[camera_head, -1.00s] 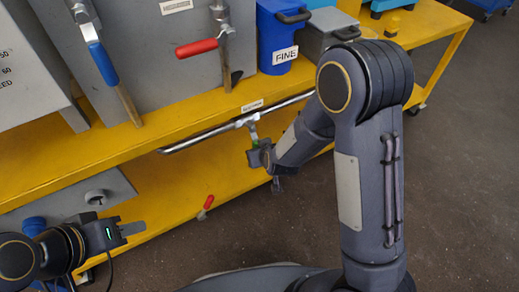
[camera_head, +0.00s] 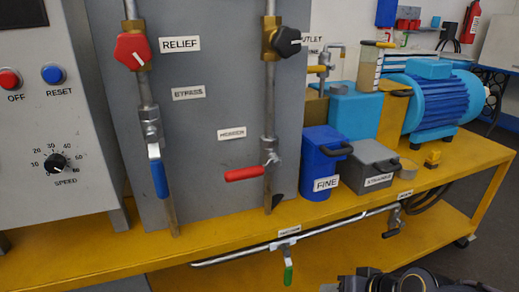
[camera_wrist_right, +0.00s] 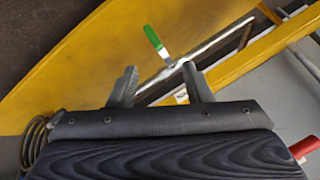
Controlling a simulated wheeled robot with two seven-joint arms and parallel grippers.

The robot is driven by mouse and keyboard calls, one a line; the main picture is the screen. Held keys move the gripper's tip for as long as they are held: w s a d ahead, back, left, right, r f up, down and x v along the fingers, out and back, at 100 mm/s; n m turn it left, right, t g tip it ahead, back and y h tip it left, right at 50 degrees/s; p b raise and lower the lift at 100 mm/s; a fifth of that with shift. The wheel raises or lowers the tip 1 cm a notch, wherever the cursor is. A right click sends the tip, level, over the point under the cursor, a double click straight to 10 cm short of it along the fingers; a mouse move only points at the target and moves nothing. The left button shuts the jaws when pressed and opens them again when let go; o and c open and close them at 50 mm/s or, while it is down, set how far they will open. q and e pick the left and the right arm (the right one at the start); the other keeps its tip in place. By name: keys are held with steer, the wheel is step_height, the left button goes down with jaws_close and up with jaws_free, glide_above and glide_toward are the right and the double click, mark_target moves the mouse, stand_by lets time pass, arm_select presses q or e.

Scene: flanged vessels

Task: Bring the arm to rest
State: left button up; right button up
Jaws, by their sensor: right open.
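My right gripper (camera_wrist_right: 159,70) is open in the right wrist view, its two grey fingers apart with nothing held between them. Beyond the fingertips, a green-handled valve lever (camera_wrist_right: 152,38) sticks out from a metal pipe (camera_wrist_right: 205,47). The gap between fingers and lever cannot be judged exactly. In the head view the green lever (camera_head: 288,275) hangs below the pipe (camera_head: 330,228) under the bench edge. Dark parts of my own arm show at the bottom right of the head view. My left gripper is out of view.
The yellow bench (camera_head: 240,236) carries a grey panel with a blue lever (camera_head: 159,178) and a red lever (camera_head: 245,174), a blue FINE container (camera_head: 320,165), a grey STRAINER box (camera_head: 370,165) and a blue motor (camera_head: 435,100). Dark floor lies beyond the bench's right end.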

steer(key=s+d+r+g+h, duration=0.1)
steer(key=s+d+r, duration=0.15)
steer(key=s, duration=1.05)
step_height(320, 180, up, 30)
steer(key=p, duration=3)
steer(key=shift+s+d+f+m, duration=0.2)
steer(key=shift+d+m, duration=0.1)
steer(key=shift+d, duration=0.15)
